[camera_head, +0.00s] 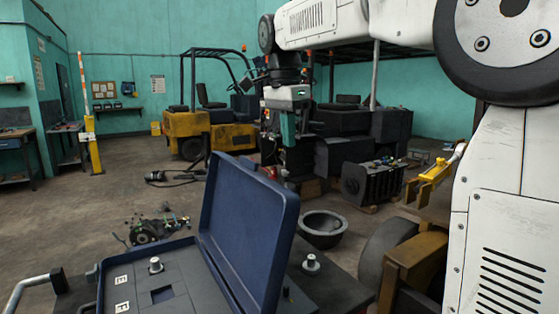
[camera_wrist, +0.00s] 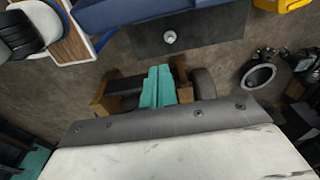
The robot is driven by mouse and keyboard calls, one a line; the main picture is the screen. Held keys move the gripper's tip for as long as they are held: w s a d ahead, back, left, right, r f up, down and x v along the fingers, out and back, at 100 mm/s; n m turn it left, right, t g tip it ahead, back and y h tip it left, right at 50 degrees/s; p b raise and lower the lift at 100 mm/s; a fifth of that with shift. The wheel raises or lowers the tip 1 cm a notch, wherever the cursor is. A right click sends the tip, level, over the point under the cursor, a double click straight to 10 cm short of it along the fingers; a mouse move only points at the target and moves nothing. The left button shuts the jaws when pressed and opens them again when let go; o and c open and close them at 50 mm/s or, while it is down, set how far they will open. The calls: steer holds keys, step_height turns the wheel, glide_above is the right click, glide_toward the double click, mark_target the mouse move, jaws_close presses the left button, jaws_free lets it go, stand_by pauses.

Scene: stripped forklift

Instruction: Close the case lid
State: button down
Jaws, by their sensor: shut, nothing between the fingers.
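The dark blue case (camera_head: 192,244) stands open in the lower part of the head view. Its lid (camera_head: 247,232) stands up on the right side, tilted slightly outward. The case holds a grey insert (camera_head: 200,290) with a metal knob and pale labels. My gripper (camera_head: 287,140) hangs above and beyond the lid in the head view, apart from it. Its teal fingers are together and empty, also in the wrist view (camera_wrist: 158,88). A blue part of the case (camera_wrist: 150,14) shows at the top edge of the wrist view; the rest is cut off.
A dark surface with a metal knob (camera_head: 311,264) lies right of the lid. A grey bowl (camera_head: 322,229) and a black finned block (camera_head: 372,184) are beyond it. A yellow forklift (camera_head: 190,130) stands at the back. Open floor (camera_head: 80,200) lies to the left.

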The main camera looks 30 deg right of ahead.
step_height(320, 180, down, 10)
steer(key=shift+s+a+r, duration=0.1)
steer(key=shift+a+r, duration=0.3)
steer(key=shift+a, duration=0.4)
steer(key=shift+s+a+r, duration=0.1)
steer(key=shift+a+r, duration=0.25)
steer(key=shift+a, duration=0.4)
